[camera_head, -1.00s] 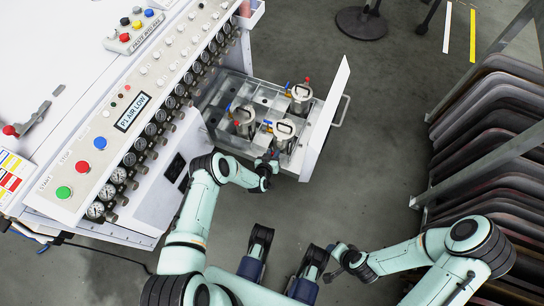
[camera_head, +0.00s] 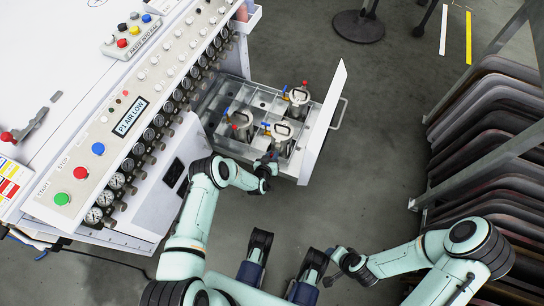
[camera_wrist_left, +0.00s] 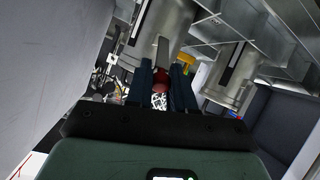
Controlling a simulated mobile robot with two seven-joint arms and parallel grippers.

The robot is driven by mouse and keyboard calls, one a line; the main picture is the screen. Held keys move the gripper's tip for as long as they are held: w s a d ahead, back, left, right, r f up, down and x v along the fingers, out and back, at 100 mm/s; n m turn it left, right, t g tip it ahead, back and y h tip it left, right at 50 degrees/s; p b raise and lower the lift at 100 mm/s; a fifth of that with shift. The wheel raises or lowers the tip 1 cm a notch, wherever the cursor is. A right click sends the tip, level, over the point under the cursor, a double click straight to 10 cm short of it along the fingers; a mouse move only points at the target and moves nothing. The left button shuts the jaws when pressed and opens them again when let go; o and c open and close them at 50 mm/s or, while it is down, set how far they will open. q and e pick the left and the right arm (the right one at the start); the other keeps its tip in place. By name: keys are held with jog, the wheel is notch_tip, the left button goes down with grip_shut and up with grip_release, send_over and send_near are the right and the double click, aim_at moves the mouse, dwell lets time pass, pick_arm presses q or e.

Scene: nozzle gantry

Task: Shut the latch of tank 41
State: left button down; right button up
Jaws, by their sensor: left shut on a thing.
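Three metal tanks with looped handles stand in the pulled-out drawer, the back one (camera_head: 299,96), the left one (camera_head: 241,121) and the nearest one (camera_head: 283,131). I cannot read their numbers. My left gripper (camera_head: 271,161) is at the near side of the nearest tank. In the left wrist view, the fingers of my left gripper (camera_wrist_left: 163,88) are shut on a red-ended latch lever (camera_wrist_left: 160,80), directly beside the tank's metal body (camera_wrist_left: 163,30). Most of the lever is hidden by the fingers. My right gripper (camera_head: 331,265) is empty, low over the floor, with its fingers apart.
The drawer's white front panel (camera_head: 322,125) stands close right of the tanks. The gauge console (camera_head: 130,120) rises to the left. Another tank (camera_wrist_left: 232,75) is close to the right of my left fingers. A rack of dark curved panels (camera_head: 490,150) is at far right; the floor between is clear.

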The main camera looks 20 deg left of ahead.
pick_arm(q)
jog(key=shift+w+a+r, duration=0.1)
jog(key=shift+w+r, duration=0.05)
jog(key=shift+r, duration=0.05)
dwell(0.6)
jog(key=c, duration=1)
grip_release()
jog(key=shift+c, duration=0.2)
jog(key=shift+o, duration=0.3)
jog(key=shift+f, duration=0.1)
jog(key=p+v, duration=0.4)
jog(key=v, duration=0.9)
jog(key=shift+s+p, duration=0.3)
jog(key=shift+p, duration=0.1)
pick_arm(e)
jog(key=s+a+r+g+y, duration=0.1)
jog(key=s+a+r+g, duration=0.1)
jog(key=s+r, duration=0.3)
jog(key=shift+s+a+r, duration=0.35)
jog(key=shift+s+a, duration=0.3)
jog(key=shift+s, duration=0.4)
